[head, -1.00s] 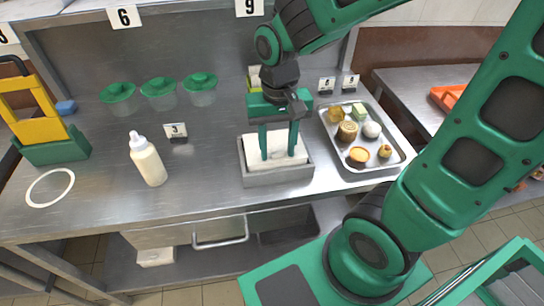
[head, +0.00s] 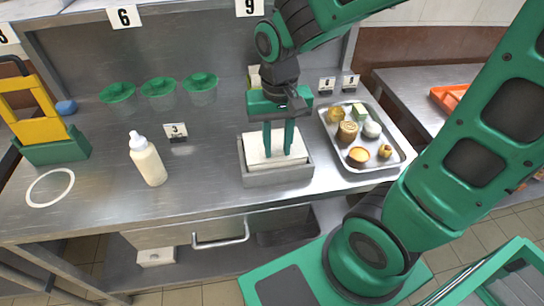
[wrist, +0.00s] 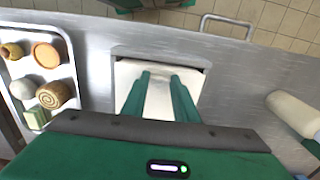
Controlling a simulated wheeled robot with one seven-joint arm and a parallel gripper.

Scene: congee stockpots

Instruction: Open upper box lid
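A grey open-topped box (head: 278,179) sits near the front edge of the steel counter, with a white flat-topped piece (head: 258,154) inside its rim. I cannot tell whether this piece is a lid. It also shows in the wrist view (wrist: 157,105), framed by the box rim (wrist: 200,64). My gripper (head: 278,154) points down over the white piece. Its two green fingers (wrist: 159,76) are apart, with white surface visible between them and nothing clearly held. Whether the fingertips touch the white piece is unclear. No separate upper box is clearly identifiable.
A metal tray (head: 398,159) with several food pieces stands close to the right. A white squeeze bottle (head: 148,160) and a white ring (head: 50,187) are to the left. Several green-topped cups (head: 159,89) are behind. A drawer handle (head: 220,239) shows below the counter.

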